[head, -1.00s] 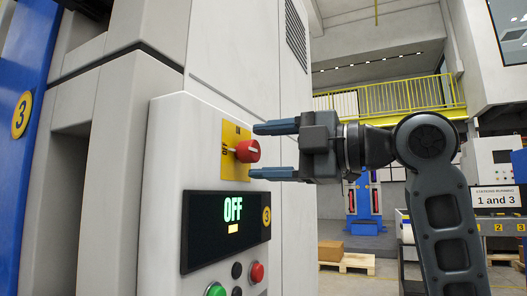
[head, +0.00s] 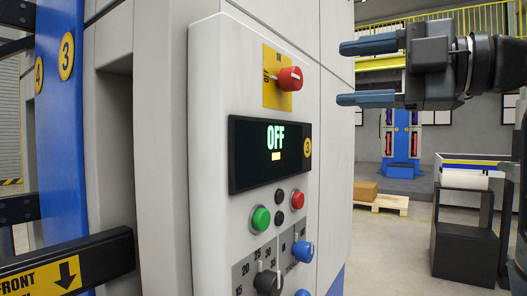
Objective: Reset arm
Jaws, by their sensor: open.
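My gripper (head: 368,71) is open and empty in the upper right of the head view. Its two dark blue-grey fingers point left, one above the other, with a clear gap between them. It hangs in the air to the right of the control panel (head: 212,170), apart from it. The red rotary switch (head: 290,78) on its yellow plate (head: 270,92) is left of the fingers and not touched. The display (head: 240,165) below it reads OFF in green.
Green (head: 260,218) and red (head: 297,197) buttons and a blue knob (head: 302,251) sit lower on the panel. A dark FRONT bar (head: 100,262) juts in at lower left. A pallet (head: 385,203) with a box and a dark stand (head: 464,235) are behind, with open floor between.

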